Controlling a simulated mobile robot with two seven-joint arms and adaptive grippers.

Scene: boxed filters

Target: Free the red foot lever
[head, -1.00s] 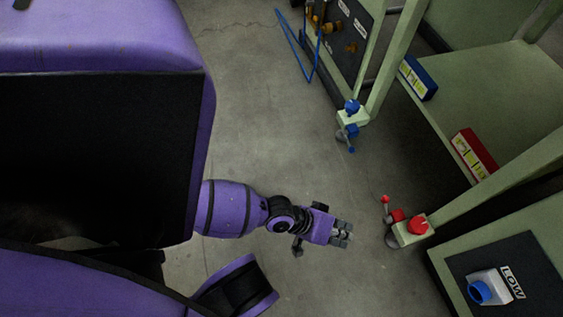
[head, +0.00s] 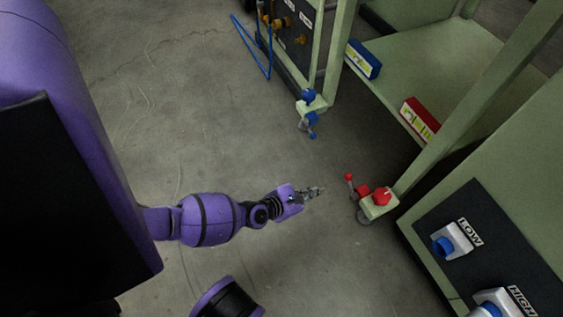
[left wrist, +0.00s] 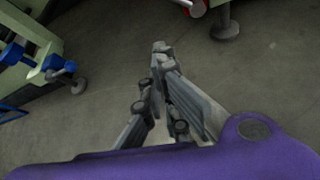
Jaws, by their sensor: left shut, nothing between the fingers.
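The red foot lever (head: 349,178) is a short rod with a red ball end. It sticks out from the foot bracket with the red knob (head: 381,195), at the base of the green frame's near leg. My left gripper (head: 319,190) is shut and empty, just left of the lever and apart from it, above the floor. In the left wrist view its closed fingers (left wrist: 160,50) point toward the top, and part of the red foot (left wrist: 194,8) shows at the top edge. My right gripper is not in view.
A similar foot with a blue knob (head: 309,96) and blue lever (head: 312,134) stands at the farther leg. Blue (head: 363,59) and red (head: 420,120) boxes sit on the green shelf. A panel with blue knobs (head: 444,246) is at lower right. The concrete floor (head: 200,120) between is clear.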

